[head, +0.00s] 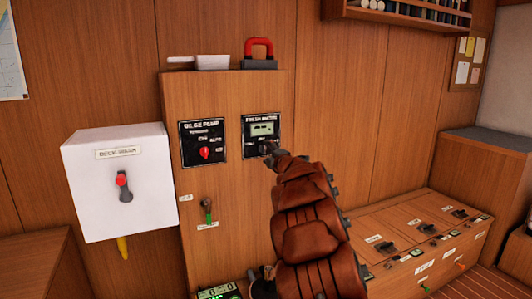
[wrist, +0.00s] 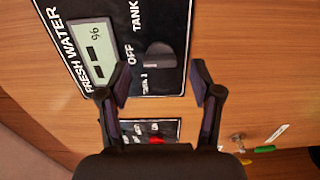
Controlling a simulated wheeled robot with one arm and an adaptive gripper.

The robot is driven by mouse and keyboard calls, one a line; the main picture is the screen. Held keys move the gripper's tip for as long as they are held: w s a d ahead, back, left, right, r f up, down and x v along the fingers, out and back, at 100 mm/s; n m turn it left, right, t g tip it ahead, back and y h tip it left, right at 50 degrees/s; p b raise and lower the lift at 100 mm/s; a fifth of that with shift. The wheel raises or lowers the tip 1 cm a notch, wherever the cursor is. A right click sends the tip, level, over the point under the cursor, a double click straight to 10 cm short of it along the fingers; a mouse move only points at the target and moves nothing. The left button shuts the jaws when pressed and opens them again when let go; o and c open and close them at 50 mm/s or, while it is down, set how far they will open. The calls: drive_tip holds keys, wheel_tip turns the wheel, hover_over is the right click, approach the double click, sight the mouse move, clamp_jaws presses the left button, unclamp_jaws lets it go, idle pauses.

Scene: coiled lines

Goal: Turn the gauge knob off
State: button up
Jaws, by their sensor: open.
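The gauge knob (wrist: 160,57) is a dark knob on the black FRESH WATER panel (head: 262,136), below its small display. In the wrist view the panel appears turned sideways, with the display (wrist: 90,55) and the labels OFF and TANK beside the knob. Which label the knob points to is not clear. My gripper (wrist: 153,85) is open and empty, its two fingers apart, with the knob just ahead of the gap between them. In the head view my gripper (head: 272,157) is at the panel's lower edge and mostly hides the knob.
A BILGE PUMP panel (head: 203,143) with a red knob is left of the gauge. A white box (head: 117,181) with a red-tipped lever hangs further left. A green-tipped lever (head: 208,210) is below.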

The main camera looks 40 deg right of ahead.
drive_tip(key=v, duration=0.9)
drive_tip(key=shift+s, duration=0.2)
drive_tip(key=shift+a, duration=0.15)
idle(0.3)
drive_tip(key=s+a+f+m+g+y, duration=0.1)
drive_tip(key=s+a+f+m+g, duration=0.6)
drive_tip(key=a, duration=0.5)
drive_tip(key=s+a+f+m+g+y, duration=0.1)
drive_tip(key=s+a+f+m+g, duration=0.2)
drive_tip(key=s+a+f, duration=0.55)
drive_tip(key=s+a+f+m+g+y, duration=0.1)
drive_tip(key=s+a+f+m+g, duration=0.35)
drive_tip(key=s+a, duration=0.8)
drive_tip(key=s+a+g+y, duration=0.3)
drive_tip(key=s+a+g, duration=0.3)
drive_tip(key=s+a, duration=0.7)
wheel_tip(320, 180, up, 18)
drive_tip(key=w+a+t+p, duration=0.1)
drive_tip(key=w+a+p, duration=0.1)
drive_tip(key=p, duration=1.5)
drive_tip(key=shift+w+t, duration=0.25)
drive_tip(key=shift+t, duration=0.1)
drive_tip(key=shift+r, duration=0.1)
